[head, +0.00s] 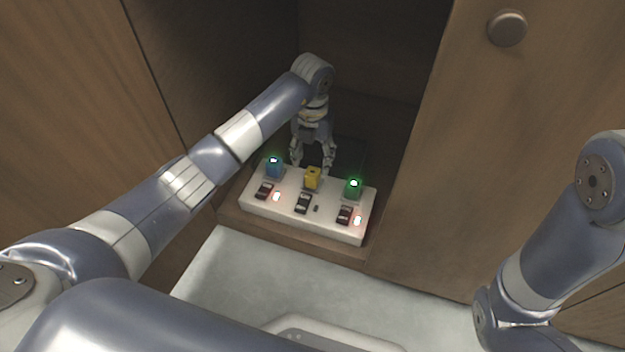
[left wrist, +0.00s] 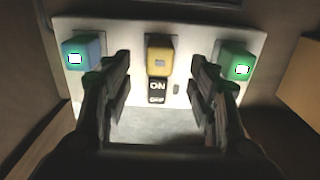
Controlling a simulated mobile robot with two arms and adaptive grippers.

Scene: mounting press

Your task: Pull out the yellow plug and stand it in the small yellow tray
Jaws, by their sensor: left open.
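The yellow plug (head: 313,178) stands in the middle of a white power strip (head: 282,206), between a blue plug (head: 274,168) and a green plug (head: 353,188). My left gripper (head: 313,170) is open and empty, just behind the yellow plug in the head view. In the left wrist view the yellow plug (left wrist: 159,55) shows between and beyond the two open fingers (left wrist: 160,85), apart from both. The blue and green plugs have lit lamps; the yellow one shows none. My right gripper is out of view. I cannot make out a small yellow tray.
The strip lies on the floor of a wooden cabinet, with a side wall (head: 160,60) to the left and a door panel (head: 520,150) to the right. Several rocker switches line its front; the outer ones have red lights beside them. Pale floor (head: 230,270) lies in front.

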